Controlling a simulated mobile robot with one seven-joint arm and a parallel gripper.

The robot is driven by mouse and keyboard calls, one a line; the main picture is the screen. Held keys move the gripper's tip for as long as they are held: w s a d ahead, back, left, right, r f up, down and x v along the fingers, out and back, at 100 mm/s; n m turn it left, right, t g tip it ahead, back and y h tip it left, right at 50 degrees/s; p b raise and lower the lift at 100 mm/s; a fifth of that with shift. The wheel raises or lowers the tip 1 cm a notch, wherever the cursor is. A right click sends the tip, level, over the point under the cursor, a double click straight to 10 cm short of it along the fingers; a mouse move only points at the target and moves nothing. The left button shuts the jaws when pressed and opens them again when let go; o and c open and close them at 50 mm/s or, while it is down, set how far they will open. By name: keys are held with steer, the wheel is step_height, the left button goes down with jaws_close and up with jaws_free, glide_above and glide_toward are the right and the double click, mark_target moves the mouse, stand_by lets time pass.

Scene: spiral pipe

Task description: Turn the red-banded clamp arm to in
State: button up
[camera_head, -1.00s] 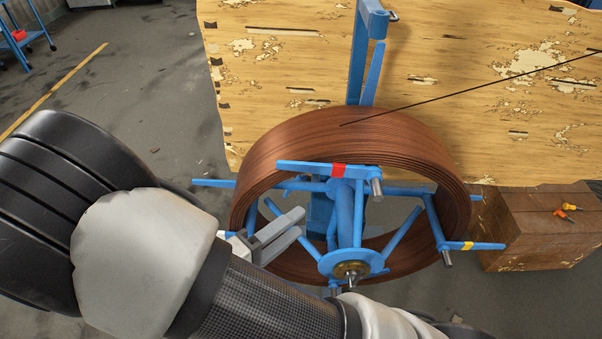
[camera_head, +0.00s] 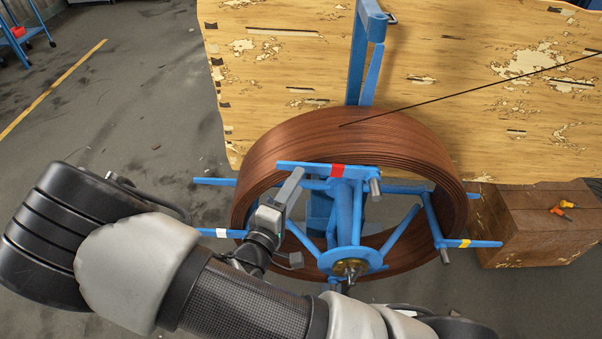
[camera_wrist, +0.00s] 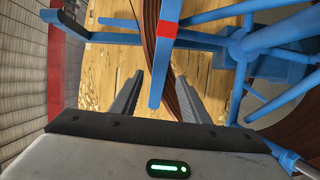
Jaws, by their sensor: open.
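The red-banded clamp arm (camera_head: 310,168) is a blue bar with a red band, lying nearly level across the upper front of the copper-brown coil (camera_head: 270,150) in the head view. In the wrist view the same clamp arm (camera_wrist: 161,65) runs up and down, with its red band near the top. My gripper (camera_head: 293,181) is by the bar's left end in the head view. In the wrist view my gripper (camera_wrist: 160,88) is open, with one finger on each side of the bar's free end and visible gaps. The head view does not show whether a finger touches.
A white-banded arm (camera_head: 222,233) sticks out left and a yellow-banded arm (camera_head: 470,243) right. The blue hub (camera_head: 350,259) and spokes are close to my gripper.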

mark_target(329, 171)
steer(key=shift+x, duration=2)
jaws_close()
